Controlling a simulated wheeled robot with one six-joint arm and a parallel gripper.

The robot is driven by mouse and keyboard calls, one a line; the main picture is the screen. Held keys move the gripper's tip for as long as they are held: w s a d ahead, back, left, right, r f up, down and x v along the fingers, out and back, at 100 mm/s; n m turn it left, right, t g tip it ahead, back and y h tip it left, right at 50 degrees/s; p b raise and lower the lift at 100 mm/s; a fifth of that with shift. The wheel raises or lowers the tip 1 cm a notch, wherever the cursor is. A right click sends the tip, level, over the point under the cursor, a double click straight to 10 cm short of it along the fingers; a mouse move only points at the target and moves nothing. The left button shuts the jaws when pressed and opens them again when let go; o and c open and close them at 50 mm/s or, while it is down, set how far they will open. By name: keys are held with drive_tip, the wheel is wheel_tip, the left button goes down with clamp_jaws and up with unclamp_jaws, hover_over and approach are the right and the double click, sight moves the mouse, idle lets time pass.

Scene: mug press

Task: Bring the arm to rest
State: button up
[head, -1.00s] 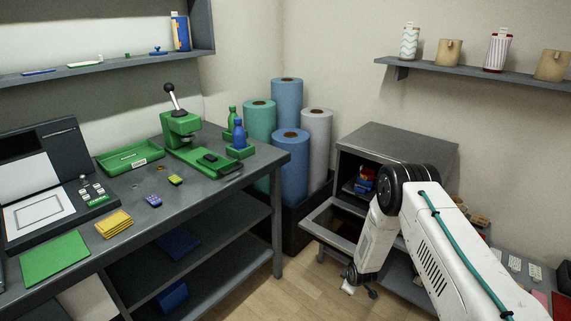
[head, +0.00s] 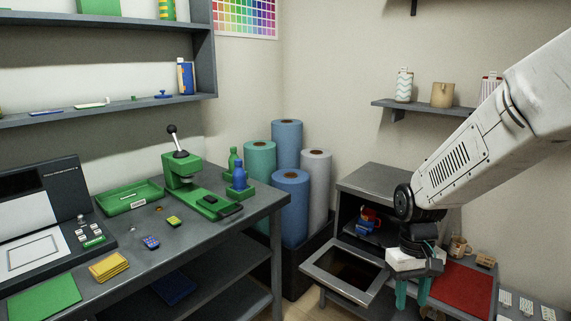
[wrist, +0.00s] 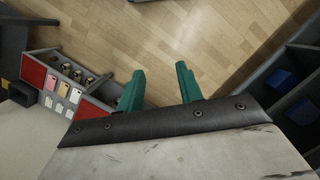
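My gripper (head: 412,292) hangs at the end of my white arm, low on the right in the head view, in front of the grey cabinet. Its two teal fingers point down and stand apart. In the wrist view my gripper (wrist: 158,84) shows both teal fingers spread with nothing between them. Wooden floor (wrist: 225,35) lies beyond the fingertips.
The grey cabinet (head: 385,182) has its front door (head: 318,262) folded open beside my gripper, with red and blue items inside. A low unit with a red top (head: 462,288) stands right. The workbench (head: 190,235) with a green press (head: 183,170) is left.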

drive_tip(key=s+r+m+t, duration=0.1)
drive_tip(key=s+r+t, duration=0.2)
drive_tip(key=s+r, duration=1.2)
drive_tip(key=s, duration=0.4)
drive_tip(key=shift+s+r+t, duration=0.2)
drive_tip(key=shift+s+t, duration=0.1)
drive_tip(key=shift+t, duration=0.1)
drive_tip(key=shift+c, duration=0.5)
